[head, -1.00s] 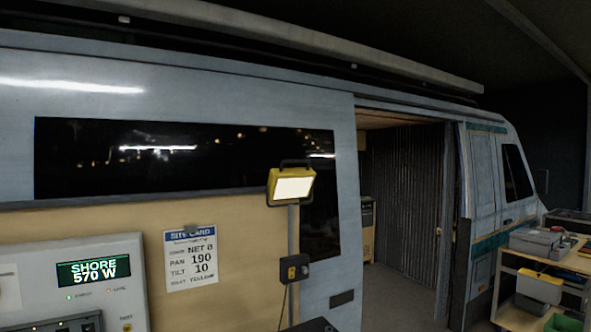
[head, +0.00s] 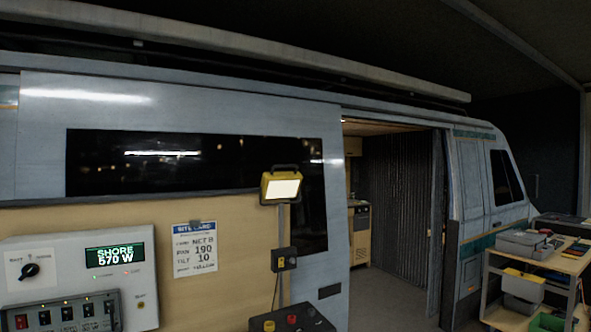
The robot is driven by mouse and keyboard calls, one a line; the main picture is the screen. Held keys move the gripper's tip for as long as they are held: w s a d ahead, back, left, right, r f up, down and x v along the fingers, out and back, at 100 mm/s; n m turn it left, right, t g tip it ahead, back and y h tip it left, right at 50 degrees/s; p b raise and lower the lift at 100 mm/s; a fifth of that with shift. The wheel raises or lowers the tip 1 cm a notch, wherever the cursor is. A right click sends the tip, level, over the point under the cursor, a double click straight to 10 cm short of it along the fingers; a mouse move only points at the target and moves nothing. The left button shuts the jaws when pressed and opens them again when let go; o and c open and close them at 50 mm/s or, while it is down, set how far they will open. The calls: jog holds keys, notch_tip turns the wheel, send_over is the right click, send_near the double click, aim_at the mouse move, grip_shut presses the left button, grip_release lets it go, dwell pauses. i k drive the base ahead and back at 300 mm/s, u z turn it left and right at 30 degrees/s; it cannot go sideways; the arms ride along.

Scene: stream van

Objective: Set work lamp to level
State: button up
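The work lamp (head: 281,187) is a yellow-framed light with a black handle on top of a grey post in front of the van. Its panel glows pale cream. A small dark control box (head: 284,259) with a yellowish mark is fixed to the post below the lamp. The lamp's setting cannot be read from here. My gripper is not in view.
A grey power panel (head: 126,256) reading SHORE 570 W stands at the lower left. A site card (head: 195,249) hangs beside it. A dark box with knobs (head: 292,320) sits at the post's foot. A loaded cart (head: 538,262) stands at the right, near the open van doorway (head: 390,220).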

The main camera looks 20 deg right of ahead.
aim_at(275, 186)
jog(key=u, duration=0.05)
jog(key=k, duration=0.65)
jog(key=z, duration=1.05)
jog(key=i, duration=1.5)
jog(key=u, duration=0.6)
